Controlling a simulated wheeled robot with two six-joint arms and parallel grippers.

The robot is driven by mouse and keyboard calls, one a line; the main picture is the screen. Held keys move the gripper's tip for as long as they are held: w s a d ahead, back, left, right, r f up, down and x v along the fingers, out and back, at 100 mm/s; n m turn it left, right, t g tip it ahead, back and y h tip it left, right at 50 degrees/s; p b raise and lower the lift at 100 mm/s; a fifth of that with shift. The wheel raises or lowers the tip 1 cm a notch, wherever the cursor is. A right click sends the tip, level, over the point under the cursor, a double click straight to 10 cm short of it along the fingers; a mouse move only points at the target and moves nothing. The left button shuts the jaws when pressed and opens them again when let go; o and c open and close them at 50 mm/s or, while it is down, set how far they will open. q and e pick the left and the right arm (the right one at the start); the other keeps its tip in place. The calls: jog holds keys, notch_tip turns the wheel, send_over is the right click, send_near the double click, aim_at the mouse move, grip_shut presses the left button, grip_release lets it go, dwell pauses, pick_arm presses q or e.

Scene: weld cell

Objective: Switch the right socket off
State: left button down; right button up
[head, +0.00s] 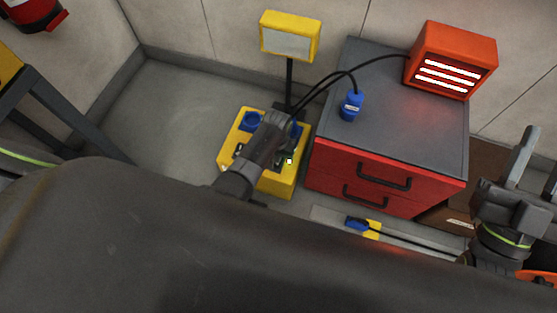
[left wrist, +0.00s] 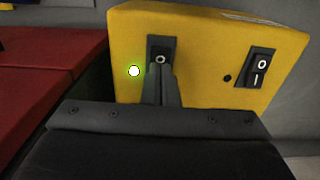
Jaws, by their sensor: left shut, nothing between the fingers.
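The yellow socket box (head: 277,185) stands on the floor left of the red cabinet. Its left blue socket (head: 252,121) shows; the right one (head: 296,130) is partly hidden by my left gripper. In the left wrist view the picture is turned about, with the cabinet on the left. There my left gripper (left wrist: 160,73) is shut and empty, its tips at the lower part of the right socket's rocker switch (left wrist: 160,53). The "O" mark shows; the lower half is hidden. A lit greenish-white lamp (left wrist: 134,71) is beside it. The other switch (left wrist: 262,67) has a dark lamp (left wrist: 227,78). My right gripper (head: 540,165) is open.
Black cables arch to the box. A yellow work lamp (head: 290,38) stands behind. Bare floor (head: 180,105) lies to the left.

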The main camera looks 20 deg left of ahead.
pick_arm(q)
jog(key=shift+f+b, duration=0.85)
jog(key=shift+f, duration=0.5)
dwell(0.4)
jog(key=shift+r, duration=0.1)
notch_tip(320, 180, up, 7)
jog(key=p, duration=0.8)
dwell(0.5)
